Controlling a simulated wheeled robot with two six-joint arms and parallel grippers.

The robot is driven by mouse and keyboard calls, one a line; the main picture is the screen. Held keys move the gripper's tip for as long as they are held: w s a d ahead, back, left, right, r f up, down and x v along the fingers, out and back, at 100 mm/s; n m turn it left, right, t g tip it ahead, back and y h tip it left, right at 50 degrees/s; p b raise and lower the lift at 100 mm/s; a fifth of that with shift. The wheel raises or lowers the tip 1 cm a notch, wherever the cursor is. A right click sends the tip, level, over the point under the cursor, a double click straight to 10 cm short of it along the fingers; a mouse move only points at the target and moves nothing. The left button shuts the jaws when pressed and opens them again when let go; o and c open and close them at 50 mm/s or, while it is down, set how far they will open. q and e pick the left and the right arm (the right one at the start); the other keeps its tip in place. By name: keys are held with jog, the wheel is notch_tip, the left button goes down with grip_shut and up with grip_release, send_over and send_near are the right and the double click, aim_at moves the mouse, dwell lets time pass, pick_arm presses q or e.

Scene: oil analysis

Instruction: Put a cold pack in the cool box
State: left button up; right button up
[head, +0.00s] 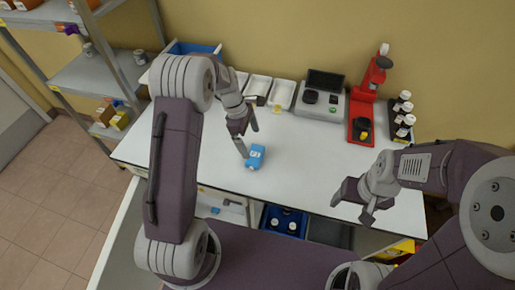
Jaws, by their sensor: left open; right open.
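A small blue block with a white mark, which looks like a cold pack (256,156), lies on the white table near its front edge. My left gripper (248,137) is open and empty, just left of and above the pack, with one fingertip close to it. I cannot tell whether they touch. A blue open box (195,47), possibly the cool box, stands at the table's back left, partly hidden by my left arm. My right gripper (351,208) is open and empty over the table's front right part.
White trays (283,94), a grey device (320,97), a red stand (363,108) and dark bottles (403,112) line the back of the table. A blue crate (283,220) with white-topped items sits below the front edge. The table's middle is clear.

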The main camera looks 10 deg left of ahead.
aim_at(255, 154)
pick_arm(q)
jog(key=shift+s+d+f, duration=0.25)
jog(key=shift+s+f, duration=0.25)
jog(key=shift+s, duration=0.1)
jog(key=shift+f, duration=0.4)
jog(key=shift+w+a+f, duration=0.1)
jog(key=shift+w+f, duration=0.5)
jog(key=shift+f, duration=0.15)
jog(key=x, duration=0.2)
jog(key=s+p+x, duration=0.1)
jog(key=x, duration=0.1)
jog(key=shift+f, duration=0.1)
jog(key=shift+w+f, duration=0.15)
jog(key=shift+w, duration=0.25)
jog(key=c, duration=0.4)
jog(key=shift+s, duration=0.1)
jog(key=c, duration=0.9)
jog(key=shift+o, duration=0.2)
pick_arm(e)
jog(key=shift+s+a+r, duration=0.1)
jog(key=shift+s+r, duration=0.05)
jog(key=shift+r, duration=0.45)
